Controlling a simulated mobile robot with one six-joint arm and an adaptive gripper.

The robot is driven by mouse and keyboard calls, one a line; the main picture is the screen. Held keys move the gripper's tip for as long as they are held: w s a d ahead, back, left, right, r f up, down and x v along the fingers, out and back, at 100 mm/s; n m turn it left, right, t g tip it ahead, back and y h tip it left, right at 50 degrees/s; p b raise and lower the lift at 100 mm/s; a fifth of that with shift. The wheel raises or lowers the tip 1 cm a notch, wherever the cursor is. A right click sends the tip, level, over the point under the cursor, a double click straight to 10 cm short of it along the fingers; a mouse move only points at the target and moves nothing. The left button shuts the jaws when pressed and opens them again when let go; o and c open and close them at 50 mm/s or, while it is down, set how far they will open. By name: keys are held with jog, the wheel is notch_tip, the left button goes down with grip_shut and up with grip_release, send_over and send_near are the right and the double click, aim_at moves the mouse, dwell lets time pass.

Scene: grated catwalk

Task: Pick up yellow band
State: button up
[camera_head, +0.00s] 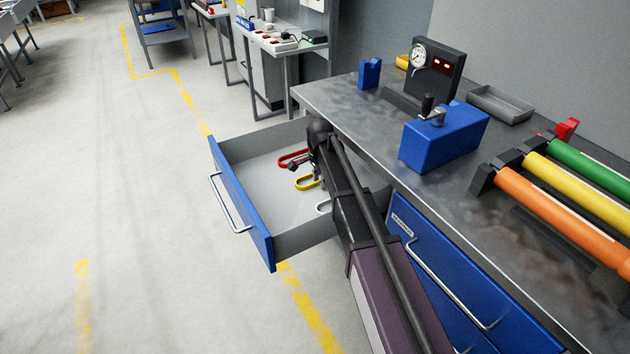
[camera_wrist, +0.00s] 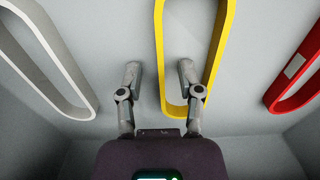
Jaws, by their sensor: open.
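The yellow band (camera_head: 306,184) is a long closed loop lying in the open blue-fronted drawer (camera_head: 243,161). In the wrist view the yellow band (camera_wrist: 160,40) runs away from me, its near rounded end in front of my gripper (camera_wrist: 159,70). My gripper is open and empty. Its left finger is outside the loop on the left, and its right finger appears over the loop's inside, so the left strand shows between them. Whether the fingers touch the drawer floor I cannot tell. My arm hides part of the drawer in the head view.
A red band (camera_wrist: 292,75) lies to the right and a white band (camera_wrist: 45,50) to the left in the wrist view. Drawer walls surround them. The workbench top (camera_head: 370,118) stands above the drawer, with a blue vise-like box (camera_head: 440,137) and coloured rolls (camera_head: 545,205).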

dwell(0.3)
grip_shut()
jog(key=shift+r, duration=0.1)
notch_tip(320, 180, up, 4)
jog(key=p, duration=0.4)
jog(key=s+d, duration=0.1)
jog(key=s, duration=0.4)
jog(key=s+d, duration=0.1)
jog(key=s, duration=0.4)
jog(key=s+d+p, duration=0.1)
jog(key=s, duration=0.4)
jog(key=shift+s+r, duration=0.35)
jog(key=shift+r, duration=0.05)
